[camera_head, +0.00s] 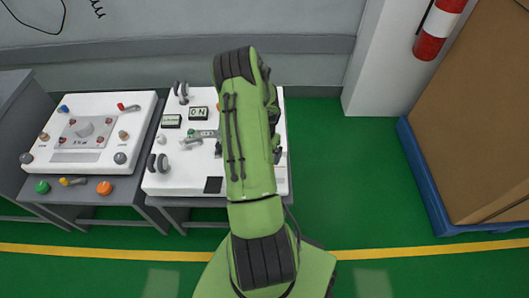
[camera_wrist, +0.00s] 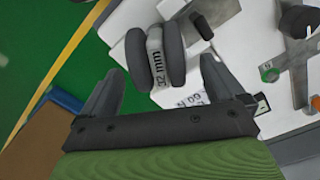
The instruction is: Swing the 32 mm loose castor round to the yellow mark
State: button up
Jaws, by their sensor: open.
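The castor labelled 32 mm (camera_wrist: 156,60) has two dark wheels on either side of a pale grey body. It sits at the upper middle of the wrist view, at the edge of a white panel. My gripper (camera_wrist: 162,88) is open, with one finger to the left of the castor and one to its right. The castor lies ahead of and partly between the fingertips; I cannot see contact. In the head view my arm covers this part of the white panel (camera_head: 165,184). I cannot make out a yellow mark by the castor.
Other castors stand on the panel's left side, one at the back (camera_head: 181,91) and one in front (camera_head: 157,163). A grey lever (camera_head: 205,134) lies mid-panel. Another cart (camera_head: 95,157) stands left. A cardboard box (camera_head: 480,110) on a blue pallet (camera_head: 425,180) stands right, across open green floor.

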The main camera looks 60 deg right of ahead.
jog(key=shift+r, duration=0.1)
notch_tip(320, 180, up, 16)
jog(key=p, duration=0.3)
jog(key=shift+f+p, duration=0.25)
jog(key=shift+p, duration=0.05)
